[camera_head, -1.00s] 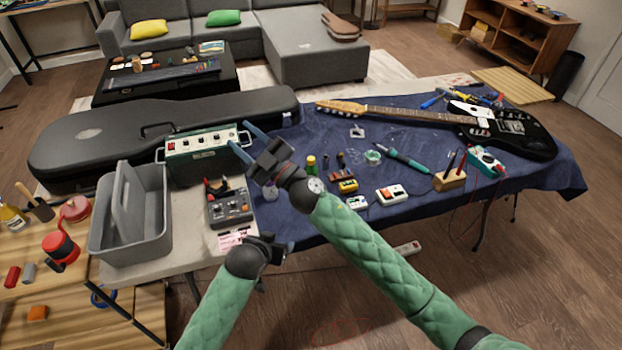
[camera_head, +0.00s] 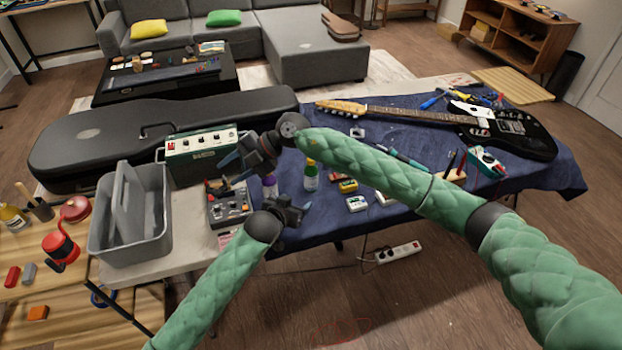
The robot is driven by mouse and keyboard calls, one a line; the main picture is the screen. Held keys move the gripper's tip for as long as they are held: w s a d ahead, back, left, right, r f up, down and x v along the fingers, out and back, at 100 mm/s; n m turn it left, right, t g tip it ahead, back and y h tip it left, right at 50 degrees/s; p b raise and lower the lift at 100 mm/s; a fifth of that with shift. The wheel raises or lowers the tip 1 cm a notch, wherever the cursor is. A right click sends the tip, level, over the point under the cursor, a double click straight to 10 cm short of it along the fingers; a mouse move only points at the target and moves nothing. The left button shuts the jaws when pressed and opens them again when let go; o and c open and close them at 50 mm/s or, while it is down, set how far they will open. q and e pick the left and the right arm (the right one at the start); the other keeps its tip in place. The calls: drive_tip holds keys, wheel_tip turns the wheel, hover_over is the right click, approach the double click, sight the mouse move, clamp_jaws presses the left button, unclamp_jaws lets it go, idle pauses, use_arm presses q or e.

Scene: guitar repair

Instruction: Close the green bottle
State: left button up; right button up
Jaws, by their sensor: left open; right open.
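The green bottle (camera_head: 310,178) stands upright on the blue cloth, with a white label and a yellowish top. I cannot tell at this size whether that top is a cap or how it sits. A small bottle with a purple top (camera_head: 270,183) stands to its left, partly hidden by my grippers. My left gripper (camera_head: 296,208) is open and empty, just in front of and slightly left of the green bottle, apart from it. My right gripper (camera_head: 231,168) is open, pointing left, above the control box beside the amplifier; no held object shows.
A grey tote (camera_head: 107,235) and a green amplifier (camera_head: 190,171) stand left. The grey control box (camera_head: 228,210) lies below my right gripper. Small pedals (camera_head: 357,203) lie right of the bottle. The black guitar (camera_head: 515,140) lies at the far right. My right forearm crosses above the cloth.

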sight(308, 173)
use_arm(q)
drive_tip(key=shift+t+h, duration=0.3)
drive_tip(key=w, duration=0.1)
drive_tip(key=w+r, duration=0.1)
drive_tip(key=w+d, duration=0.1)
drive_tip(key=w, duration=0.1)
drive_tip(key=shift+r, duration=0.2)
drive_tip(key=w, duration=0.1)
drive_tip(key=w+r, duration=0.1)
drive_tip(key=w, duration=0.1)
drive_tip(key=shift+d+r+m+h, duration=0.15)
drive_tip(key=shift+d+m+h, duration=0.2)
drive_tip(key=shift+m+h, duration=0.05)
use_arm(e)
drive_tip(key=w+d+h, duration=0.3)
drive_tip(key=w+d, duration=0.2)
drive_tip(key=d, duration=0.1)
drive_tip(key=w+d+m+t+h, duration=0.1)
drive_tip(key=w+d+h, duration=0.3)
drive_tip(key=d, duration=0.3)
drive_tip(key=w+d+m+t+h, duration=0.1)
drive_tip(key=w+d+h, duration=0.3)
drive_tip(key=w+d, duration=0.2)
drive_tip(key=shift+d+f, duration=0.15)
drive_tip(key=shift+d, duration=0.5)
use_arm(q)
drive_tip(key=shift+w, duration=0.1)
drive_tip(key=shift+x, duration=3.9)
drive_tip(key=shift+r, duration=0.1)
